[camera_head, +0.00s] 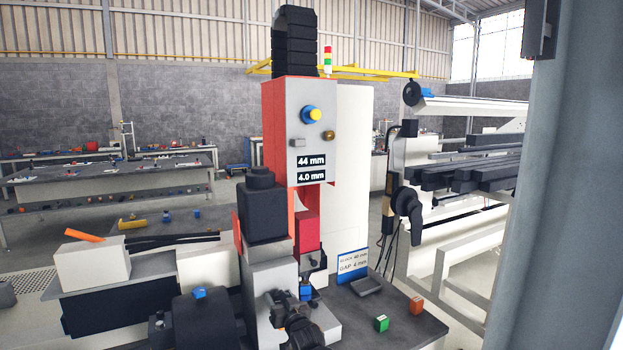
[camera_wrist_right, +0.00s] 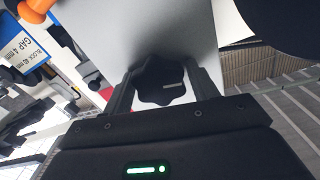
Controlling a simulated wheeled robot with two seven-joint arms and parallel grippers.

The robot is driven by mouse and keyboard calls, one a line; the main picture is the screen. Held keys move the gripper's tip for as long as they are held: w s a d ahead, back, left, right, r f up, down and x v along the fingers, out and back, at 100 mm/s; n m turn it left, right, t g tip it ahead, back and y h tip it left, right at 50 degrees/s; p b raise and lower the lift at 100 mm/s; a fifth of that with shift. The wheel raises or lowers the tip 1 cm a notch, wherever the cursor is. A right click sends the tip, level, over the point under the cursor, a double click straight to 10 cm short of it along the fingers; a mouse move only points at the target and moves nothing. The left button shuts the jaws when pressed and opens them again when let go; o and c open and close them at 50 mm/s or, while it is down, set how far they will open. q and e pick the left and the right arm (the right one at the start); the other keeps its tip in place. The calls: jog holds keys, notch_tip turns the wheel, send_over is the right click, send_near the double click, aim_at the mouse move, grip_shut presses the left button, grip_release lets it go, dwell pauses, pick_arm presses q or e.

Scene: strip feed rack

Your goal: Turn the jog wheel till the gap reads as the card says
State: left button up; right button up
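The jog wheel (camera_wrist_right: 163,80) is a black lobed knob on a plain grey face. In the right wrist view, the fingers of my right gripper (camera_wrist_right: 163,88) stand on either side of it and appear closed on its rim. In the head view my right gripper (camera_head: 290,318) is a dark shape low in the middle, and the wheel cannot be made out there. The display (camera_head: 311,168) on the orange and grey machine head reads 44 mm above 4.0 mm. The blue and white card (camera_head: 352,265) reads block 40 mm, gap 4 mm; it also shows in the wrist view (camera_wrist_right: 24,62). My left gripper is not seen.
A green block (camera_head: 381,323) and an orange block (camera_head: 416,305) stand on the dark table, near a small grey tray (camera_head: 367,287). A grey post (camera_head: 570,190) fills the right side.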

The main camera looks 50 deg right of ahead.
jog(key=shift+p+v, duration=1.05)
jog(key=shift+v, duration=0.05)
jog(key=shift+p+v, duration=1.2)
jog(key=shift+v, duration=0.5)
jog(key=shift+s, duration=0.25)
jog(key=o, duration=0.3)
jog(key=shift+f, duration=0.1)
jog(key=shift+a, duration=0.1)
